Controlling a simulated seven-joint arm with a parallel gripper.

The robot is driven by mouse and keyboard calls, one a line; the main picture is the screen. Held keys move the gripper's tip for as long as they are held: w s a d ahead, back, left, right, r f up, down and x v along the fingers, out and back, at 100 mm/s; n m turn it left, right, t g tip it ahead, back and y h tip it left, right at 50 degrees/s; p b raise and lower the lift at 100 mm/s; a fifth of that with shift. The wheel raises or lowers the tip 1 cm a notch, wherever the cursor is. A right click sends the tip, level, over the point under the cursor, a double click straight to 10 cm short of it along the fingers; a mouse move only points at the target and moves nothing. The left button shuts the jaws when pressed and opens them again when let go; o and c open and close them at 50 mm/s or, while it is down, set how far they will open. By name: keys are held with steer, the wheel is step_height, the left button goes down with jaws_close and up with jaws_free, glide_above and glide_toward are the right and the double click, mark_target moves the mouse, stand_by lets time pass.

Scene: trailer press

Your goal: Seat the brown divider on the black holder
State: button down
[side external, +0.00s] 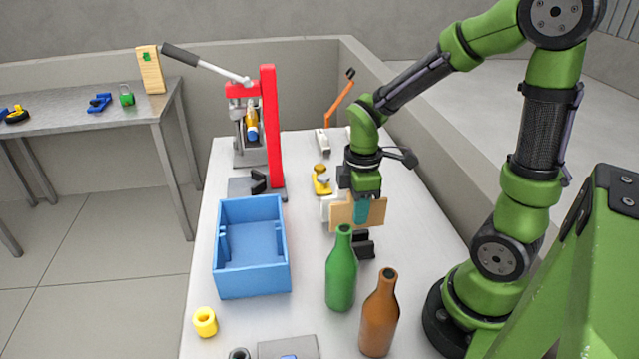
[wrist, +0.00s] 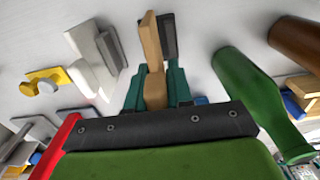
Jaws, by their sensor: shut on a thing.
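The brown divider (side external: 342,216) is a thin tan plate held upright in my gripper (side external: 362,212). In the wrist view the divider (wrist: 152,50) stands edge-on between the teal fingers of my gripper (wrist: 155,88), which are shut on it. The black holder (side external: 364,246) sits on the table just below the divider's right part, partly hidden by the divider and the green bottle. In the wrist view the holder (wrist: 170,38) shows right beside the divider's far end. I cannot tell whether the divider touches the holder.
A green bottle (side external: 341,275) stands close in front of the holder, with a brown bottle (side external: 379,315) nearer. A blue bin (side external: 285,250) is to the left. A white block (wrist: 95,55) and a yellow part (side external: 321,180) are near the divider. A red press (side external: 270,130) stands behind.

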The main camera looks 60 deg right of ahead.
mark_target(357, 228)
steer(key=shift+f, duration=2.9)
steer(key=shift+f, duration=0.1)
